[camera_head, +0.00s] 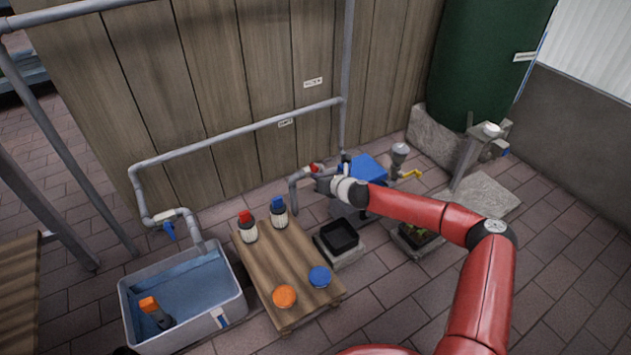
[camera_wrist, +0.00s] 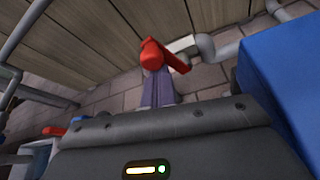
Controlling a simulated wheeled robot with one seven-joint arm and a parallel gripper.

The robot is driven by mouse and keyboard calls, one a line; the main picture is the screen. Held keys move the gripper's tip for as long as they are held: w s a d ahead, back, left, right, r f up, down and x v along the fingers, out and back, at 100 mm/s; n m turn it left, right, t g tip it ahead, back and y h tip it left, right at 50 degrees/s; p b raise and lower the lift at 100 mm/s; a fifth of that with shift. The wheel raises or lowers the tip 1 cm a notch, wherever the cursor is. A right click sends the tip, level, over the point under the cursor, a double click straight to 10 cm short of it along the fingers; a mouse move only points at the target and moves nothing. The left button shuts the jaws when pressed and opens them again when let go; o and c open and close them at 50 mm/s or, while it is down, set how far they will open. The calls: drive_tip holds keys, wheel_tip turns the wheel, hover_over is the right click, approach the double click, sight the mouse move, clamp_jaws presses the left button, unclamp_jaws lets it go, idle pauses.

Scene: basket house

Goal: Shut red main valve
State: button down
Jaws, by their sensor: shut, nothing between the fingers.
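The red main valve handle (camera_head: 315,168) sits on the grey pipe by the wooden wall, left of the blue box. In the wrist view the red handle (camera_wrist: 152,55) shows right at the end of my fingers. My gripper (camera_head: 323,184) is beside the valve in the head view, and its narrow fingers (camera_wrist: 158,82) are shut with nothing between them. The fingertips overlap the handle in the wrist view; I cannot tell whether they touch it. Part of the valve body is hidden behind my gripper and fingers.
A blue box (camera_head: 362,167) stands close right of my gripper. A yellow-handled tap (camera_head: 411,174) is further right. A wooden table (camera_head: 263,262) with bottles and round lids, and a water tub (camera_head: 230,277), stand left. A black tray (camera_head: 339,236) is below.

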drive_tip(key=shift+w+d+r+m, duration=0.25)
drive_tip(key=shift+w+d+m, duration=0.05)
drive_tip(key=shift+d+m, duration=0.15)
drive_tip(key=shift+w+d, duration=0.1)
drive_tip(key=shift+d, duration=0.05)
idle(0.4)
drive_tip(key=shift+r, duration=0.1)
